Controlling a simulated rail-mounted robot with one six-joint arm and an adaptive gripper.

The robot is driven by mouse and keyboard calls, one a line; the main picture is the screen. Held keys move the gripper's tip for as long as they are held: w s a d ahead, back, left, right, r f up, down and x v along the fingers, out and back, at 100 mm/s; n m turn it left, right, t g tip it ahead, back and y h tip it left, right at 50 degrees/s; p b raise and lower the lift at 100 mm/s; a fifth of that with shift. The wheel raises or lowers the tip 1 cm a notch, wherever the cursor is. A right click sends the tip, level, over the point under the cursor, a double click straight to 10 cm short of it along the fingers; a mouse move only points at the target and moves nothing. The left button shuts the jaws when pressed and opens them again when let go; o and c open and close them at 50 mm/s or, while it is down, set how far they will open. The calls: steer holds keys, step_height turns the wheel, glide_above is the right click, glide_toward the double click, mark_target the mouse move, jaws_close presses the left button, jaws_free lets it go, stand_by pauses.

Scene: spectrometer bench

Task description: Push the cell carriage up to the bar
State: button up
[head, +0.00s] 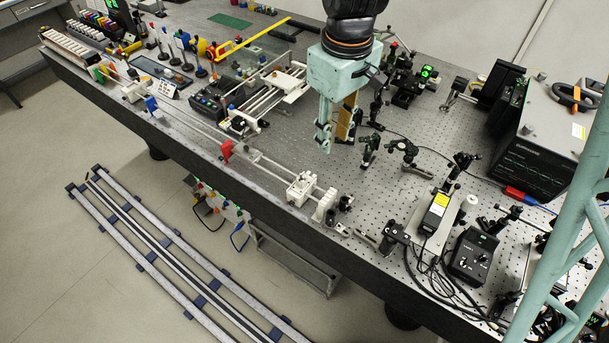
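My gripper (336,138) points down over the perforated bench, right of centre. Its teal fingers show, but an ochre plate (348,116) overlaps the right one, so I cannot tell how far apart they are or whether they hold it. A white carriage (300,188) sits on the long front rail, below and left of my gripper and apart from it. Another white carriage-like frame (285,86) with parallel rods lies left of my gripper. I cannot tell for sure which is the cell carriage. A yellow bar (252,38) slants above the back left of the bench; I cannot confirm it is the task's bar.
Small optical mounts (403,150) stand right of my gripper. A large black-fronted instrument (540,135) and controller boxes (470,255) occupy the right side. Some bare bench lies below my gripper.

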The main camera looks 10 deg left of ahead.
steer(key=n+p, duration=0.2)
steer(key=p, duration=0.1)
glide_above(305, 181)
step_height(305, 181, down, 6)
steer(key=shift+a+f+g, duration=0.1)
steer(key=shift+f+g, duration=0.3)
steer(key=shift+f, duration=0.1)
steer(key=shift+f, duration=0.2)
steer(key=shift+f+p, duration=1)
steer(key=shift+f, duration=5.7)
steer(key=shift+c, duration=0.7)
steer(key=c, duration=0.8)
